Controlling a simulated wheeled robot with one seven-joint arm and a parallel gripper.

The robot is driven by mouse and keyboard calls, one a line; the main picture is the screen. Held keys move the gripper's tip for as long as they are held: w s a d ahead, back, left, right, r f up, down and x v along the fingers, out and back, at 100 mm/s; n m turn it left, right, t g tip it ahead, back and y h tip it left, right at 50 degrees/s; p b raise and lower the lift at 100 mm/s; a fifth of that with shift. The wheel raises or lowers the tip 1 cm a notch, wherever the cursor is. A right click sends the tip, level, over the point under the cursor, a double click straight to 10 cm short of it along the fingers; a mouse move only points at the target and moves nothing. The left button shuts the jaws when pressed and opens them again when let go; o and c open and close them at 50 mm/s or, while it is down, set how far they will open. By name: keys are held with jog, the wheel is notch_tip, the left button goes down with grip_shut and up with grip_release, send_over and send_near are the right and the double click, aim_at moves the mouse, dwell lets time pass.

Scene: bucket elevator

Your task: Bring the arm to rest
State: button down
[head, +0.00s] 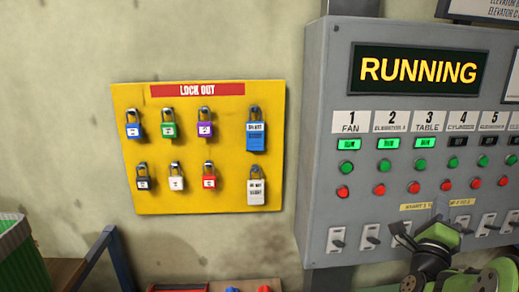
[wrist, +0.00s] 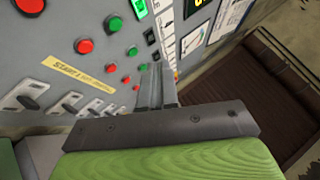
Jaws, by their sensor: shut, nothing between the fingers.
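My gripper (wrist: 156,78) shows in the wrist view with its two grey fingers together and nothing between them. The fingers point along the face of the grey control panel (wrist: 95,22), close to its buttons. I cannot tell whether they touch it. In the head view my green and black arm is at the lower right, in front of the lower part of the control panel (head: 318,150), and covers some of its switches.
The panel's display (head: 418,70) reads RUNNING. Lamps for 1, 2 and 3 are lit green; 4 is dark. A yellow lockout board (head: 228,150) with several padlocks hangs left. A green bin (head: 22,255) stands lower left. A brown mat-like surface (wrist: 250,75) lies right in the wrist view.

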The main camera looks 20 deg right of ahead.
jog(key=w+a+f+n+y, duration=0.1)
jog(key=w+a+n+y, duration=0.2)
jog(key=a+n+y, duration=0.45)
jog(key=w+a+f+n+y, duration=0.15)
jog(key=a+n, duration=0.35)
jog(key=a, duration=0.5)
jog(key=w+a+f+n+y, duration=0.1)
jog(key=w+a+n+y, duration=0.2)
jog(key=a+n+y, duration=0.35)
jog(key=s+a+f+n+g, duration=0.3)
jog(key=s+a+n, duration=0.45)
jog(key=a, duration=0.45)
jog(key=s+a+f+n+g+y, duration=0.1)
jog(key=s+a+f+n+g, duration=0.1)
jog(key=s, duration=0.6)
jog(key=s+a+f+n+g+y, duration=0.1)
jog(key=s+a+f+n+g, duration=0.1)
jog(key=s, duration=0.6)
jog(key=shift+f+n+g+y, duration=0.35)
jog(key=shift+f+n+g, duration=0.25)
jog(key=shift+n, duration=0.25)
